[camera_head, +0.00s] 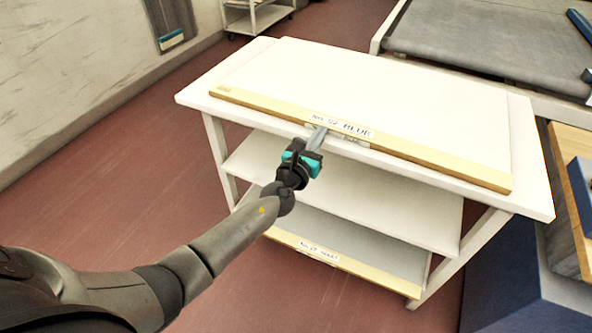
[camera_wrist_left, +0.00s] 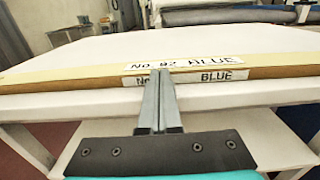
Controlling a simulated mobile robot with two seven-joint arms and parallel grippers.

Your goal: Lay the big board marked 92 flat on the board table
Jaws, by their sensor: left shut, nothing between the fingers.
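The big board (camera_head: 385,105) lies flat on the top of the white board table (camera_head: 538,185). It has a white face and a tan front strip with a label reading No. 92 BLUE; the label also shows on the board in the left wrist view (camera_wrist_left: 90,67). My left gripper (camera_head: 319,136) is shut and empty, its fingertips at the board's front edge, just below the upper label. In the left wrist view the shut fingers (camera_wrist_left: 160,80) cover part of a second label on the edge. I cannot tell whether they touch the board.
Under the table top is an empty-looking middle shelf (camera_head: 345,190). Another labelled board (camera_head: 345,261) lies on the bottom shelf. A grey conveyor belt (camera_head: 480,40) stands behind the table. Blue and wooden items (camera_head: 575,160) stand close at the right. The red floor at left is clear.

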